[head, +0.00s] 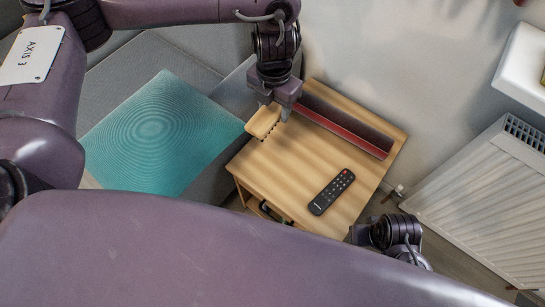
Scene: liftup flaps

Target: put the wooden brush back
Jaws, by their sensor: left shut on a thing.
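My left gripper (284,105) comes down over the back left part of a small wooden table (300,165). It is shut on the wooden brush (263,121), a light wood piece with a dark, toothed-looking lower edge. The brush is at the table's left edge, beside a long narrow recess. I cannot tell whether the brush touches the tabletop. The recess (345,123) runs along the back of the table, dark inside with a red strip along its front. My right gripper is not visible; only a dark wrist part of that arm shows at the lower right.
A black remote control (332,192) lies on the tabletop, front right. A grey sofa with a teal cushion (155,130) stands to the left. A white radiator (490,205) and wall are to the right. The tabletop's middle is clear.

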